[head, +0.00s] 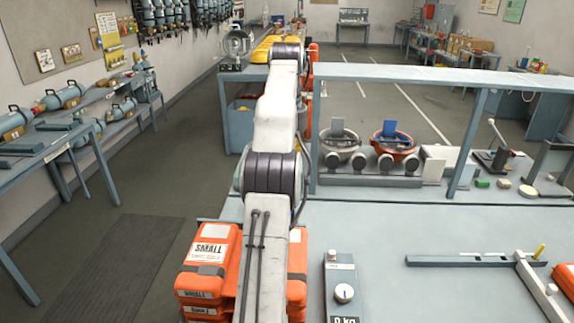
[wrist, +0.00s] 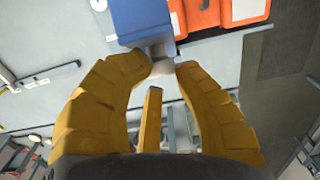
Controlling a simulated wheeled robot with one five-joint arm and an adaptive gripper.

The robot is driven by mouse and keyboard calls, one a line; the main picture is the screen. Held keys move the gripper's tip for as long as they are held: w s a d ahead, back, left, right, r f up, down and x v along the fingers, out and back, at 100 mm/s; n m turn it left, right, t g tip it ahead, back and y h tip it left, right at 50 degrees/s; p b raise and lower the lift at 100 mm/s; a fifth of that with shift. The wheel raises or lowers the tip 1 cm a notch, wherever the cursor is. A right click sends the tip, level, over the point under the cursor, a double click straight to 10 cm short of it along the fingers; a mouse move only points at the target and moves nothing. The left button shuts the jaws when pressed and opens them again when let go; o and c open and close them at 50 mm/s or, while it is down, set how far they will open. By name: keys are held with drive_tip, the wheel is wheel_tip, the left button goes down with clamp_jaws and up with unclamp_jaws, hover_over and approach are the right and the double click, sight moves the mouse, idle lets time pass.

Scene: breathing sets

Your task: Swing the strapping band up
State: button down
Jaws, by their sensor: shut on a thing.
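In the wrist view, my gripper (wrist: 162,69) has its two curved yellow fingers closed in on a small pale grey piece (wrist: 161,50) at the edge of a blue case (wrist: 142,18). I take this grey piece to be the strapping band, but it is mostly hidden by the fingertips and I cannot tell its full shape. A third yellow bar (wrist: 150,120) stands between the fingers, nearer the palm. In the head view my own arm hides the gripper, the blue case and the band.
Orange cases with grey straps (head: 208,257) are stacked left of my arm; orange cases also show beside the blue one (wrist: 232,10). A dial box (head: 343,293) and a grey rail (head: 458,260) lie on the right bench (head: 420,225).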

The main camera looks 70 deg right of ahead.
drive_tip(key=shift+w+d+f, duration=0.15)
drive_tip(key=shift+d+f, duration=0.15)
drive_tip(key=shift+f, duration=0.15)
drive_tip(key=c, duration=1)
unclamp_jaws()
drive_tip(key=shift+w+d+f, duration=0.1)
drive_tip(key=shift+w+d, duration=0.05)
drive_tip(key=shift+d, duration=0.05)
drive_tip(key=shift+o, duration=0.3)
drive_tip(key=shift+a, duration=0.1)
